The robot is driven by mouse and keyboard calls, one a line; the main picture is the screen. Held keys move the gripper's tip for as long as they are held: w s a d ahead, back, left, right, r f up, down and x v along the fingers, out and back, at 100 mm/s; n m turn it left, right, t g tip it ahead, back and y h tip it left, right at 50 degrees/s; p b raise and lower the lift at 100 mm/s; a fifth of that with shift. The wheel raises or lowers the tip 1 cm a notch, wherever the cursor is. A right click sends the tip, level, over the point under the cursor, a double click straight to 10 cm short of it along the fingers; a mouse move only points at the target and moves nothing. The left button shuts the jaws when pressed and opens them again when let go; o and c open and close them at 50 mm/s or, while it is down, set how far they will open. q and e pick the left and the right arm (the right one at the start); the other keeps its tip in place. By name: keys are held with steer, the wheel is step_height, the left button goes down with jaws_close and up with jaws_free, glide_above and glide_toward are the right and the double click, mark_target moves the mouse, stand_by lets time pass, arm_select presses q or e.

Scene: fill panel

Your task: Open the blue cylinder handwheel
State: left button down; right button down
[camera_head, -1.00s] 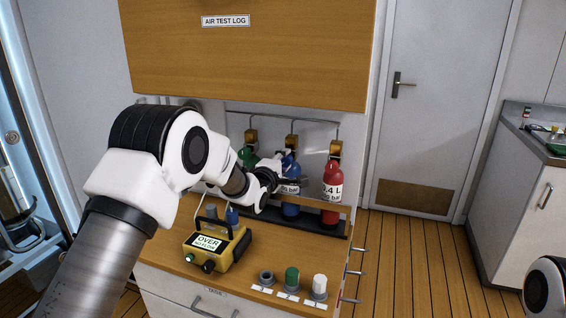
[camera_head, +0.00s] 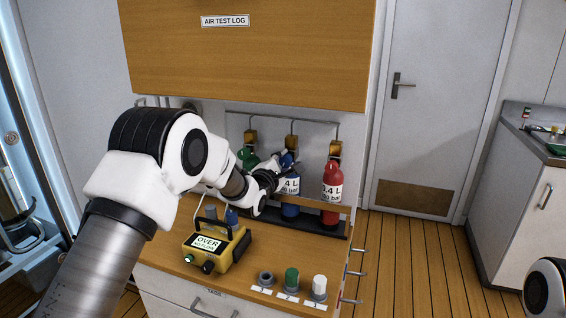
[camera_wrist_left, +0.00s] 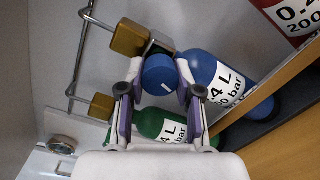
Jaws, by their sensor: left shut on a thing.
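The blue cylinder (camera_head: 290,210) stands in the rack on the bench between a green and a red one. Its blue round handwheel (camera_wrist_left: 159,76) bears a white mark and faces the left wrist camera. My left gripper (camera_head: 284,166) has reached the top of the blue cylinder. In the left wrist view the gripper's two fingers (camera_wrist_left: 160,84) sit on either side of the handwheel and are shut on it. In the head view the wrist and fingers hide most of the handwheel. My right gripper is out of view.
The green cylinder (camera_head: 247,158) is close beside the left wrist. The red cylinder (camera_head: 332,178) stands right of the blue one. A yellow meter (camera_head: 217,247) and several capped fittings (camera_head: 292,279) occupy the front bench. A wooden cabinet (camera_head: 250,60) overhangs the rack.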

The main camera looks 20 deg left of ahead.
arm_select(q)
steer(key=shift+w+r, duration=0.1)
steer(key=shift+r, duration=0.35)
steer(key=c, duration=0.8)
jaws_free()
steer(key=shift+d+f, duration=0.1)
steer(key=shift+w+d+f, duration=0.1)
steer(key=shift+w+f, duration=0.05)
steer(key=shift+f, duration=0.05)
steer(key=shift+s, duration=0.2)
steer(key=s, duration=0.7)
steer(key=s+a, duration=0.1)
steer(key=s, duration=0.3)
steer(key=shift+s, duration=0.3)
